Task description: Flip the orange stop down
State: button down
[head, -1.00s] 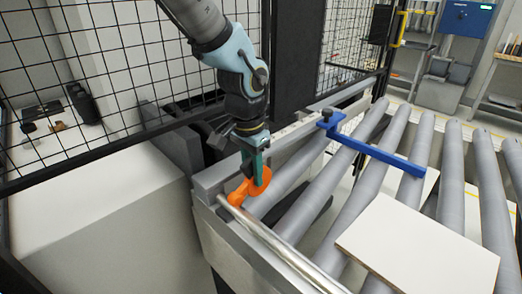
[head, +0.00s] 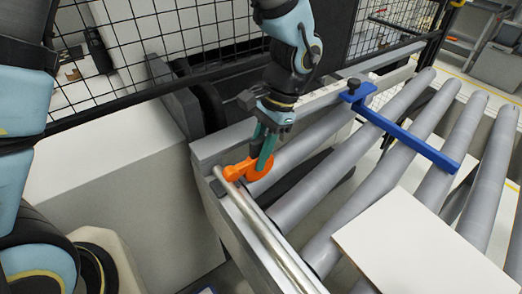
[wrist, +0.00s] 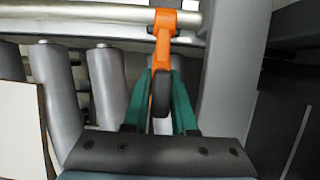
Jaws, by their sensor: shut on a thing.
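The orange stop (head: 242,172) is hinged on the metal rail (head: 268,232) at the corner of the roller conveyor. In the head view it lies low and leans from the rail toward the rollers. In the wrist view the stop (wrist: 164,42) runs from the rail to between my fingers.
A blue bar (head: 408,138) with a black knob crosses the rollers (head: 318,180). A white panel (head: 425,240) lies on the rollers at the right. A black wire mesh fence (head: 190,45) stands behind, and a pale cabinet (head: 120,190) stands at the left.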

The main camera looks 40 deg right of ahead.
jog(key=shift+a+f, duration=0.15)
jog(key=c, duration=0.8)
grip_release()
jog(key=b+v, duration=0.2)
jog(key=v, duration=0.9)
jog(key=shift+b, duration=0.35)
